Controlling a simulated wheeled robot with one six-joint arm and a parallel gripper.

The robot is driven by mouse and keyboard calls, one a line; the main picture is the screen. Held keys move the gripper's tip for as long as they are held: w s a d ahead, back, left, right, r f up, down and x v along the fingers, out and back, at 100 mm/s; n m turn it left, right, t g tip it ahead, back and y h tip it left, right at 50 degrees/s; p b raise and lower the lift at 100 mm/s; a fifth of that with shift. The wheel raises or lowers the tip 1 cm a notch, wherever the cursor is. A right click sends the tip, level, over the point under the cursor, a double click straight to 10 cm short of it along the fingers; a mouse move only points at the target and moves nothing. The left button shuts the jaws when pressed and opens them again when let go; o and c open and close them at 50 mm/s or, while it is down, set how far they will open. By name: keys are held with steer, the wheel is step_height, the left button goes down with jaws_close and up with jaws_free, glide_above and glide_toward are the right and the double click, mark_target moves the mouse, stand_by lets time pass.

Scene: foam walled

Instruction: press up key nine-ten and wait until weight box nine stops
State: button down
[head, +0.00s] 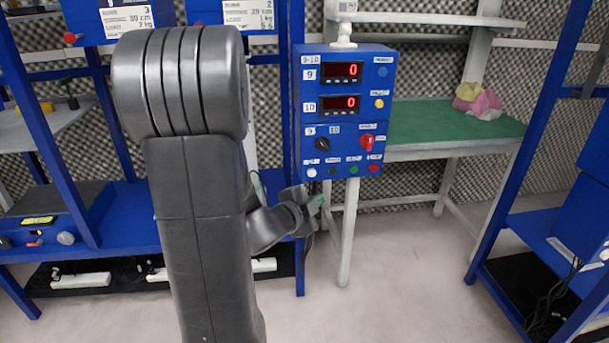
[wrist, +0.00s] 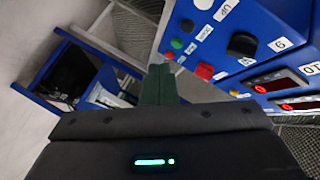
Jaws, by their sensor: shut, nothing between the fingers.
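The blue control box labelled 9-10 (head: 346,70) hangs ahead on a post. Its displays 9 (head: 342,72) and 10 (head: 339,104) both read 0. In the bottom row are white (head: 311,172), black, green and red buttons. In the wrist view, the UP label (wrist: 227,10) sits beside the white button (wrist: 204,4). My gripper (head: 318,203) is shut and empty, just below the box in the head view. In the wrist view, its fingertips (wrist: 160,70) appear near the small red button (wrist: 168,55); contact cannot be told. I cannot identify weight box nine.
A green-topped table (head: 445,122) with pink and yellow cloth stands behind the box. Blue racks (head: 540,130) stand at both sides. A big red knob (head: 367,141) and a black selector (head: 322,144) protrude above the button row. The floor in front is clear.

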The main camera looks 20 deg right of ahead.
mark_target(312, 172)
steer(key=shift+d, duration=0.1)
stand_by(0.3)
steer(key=w+d+p, duration=0.2)
steer(key=w, duration=0.6)
steer(key=shift+w+p, duration=0.3)
stand_by(1.8)
steer(key=shift+w+d, duration=0.1)
steer(key=shift+w, duration=0.3)
